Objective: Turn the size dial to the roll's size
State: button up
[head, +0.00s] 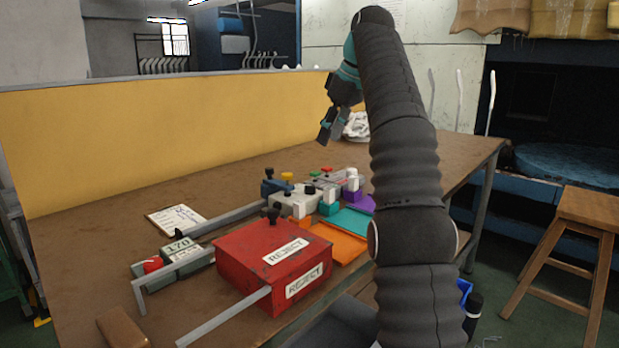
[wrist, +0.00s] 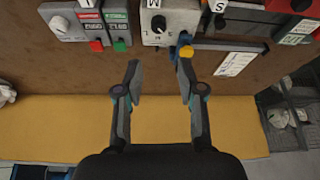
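A black dial knob (wrist: 158,23) sits on a pale grey box (wrist: 180,20) at the top of the wrist view, with small letters around it. The letters are too small to read surely, and so is the knob's setting. A second dial (wrist: 59,23) is on another grey unit to the left. My gripper (wrist: 158,75) is open and empty over the table, its fingers apart and pointing toward the grey box without touching it. In the head view my gripper (head: 333,135) hangs above the far part of the table. I cannot identify the roll for sure.
Red (wrist: 96,46) and green (wrist: 120,44) pieces and a blue post with a yellow cap (wrist: 186,50) flank the dial box. A red REJECT box (head: 265,255), a clipboard (head: 177,219) and a 170 display (head: 179,246) lie nearer. A yellow partition (head: 170,130) bounds the table.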

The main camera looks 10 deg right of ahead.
aim_at(309, 185)
jog(key=x, duration=1.4)
jog(key=shift+w, duration=0.15)
jog(key=shift+c, duration=0.2)
grip_shut()
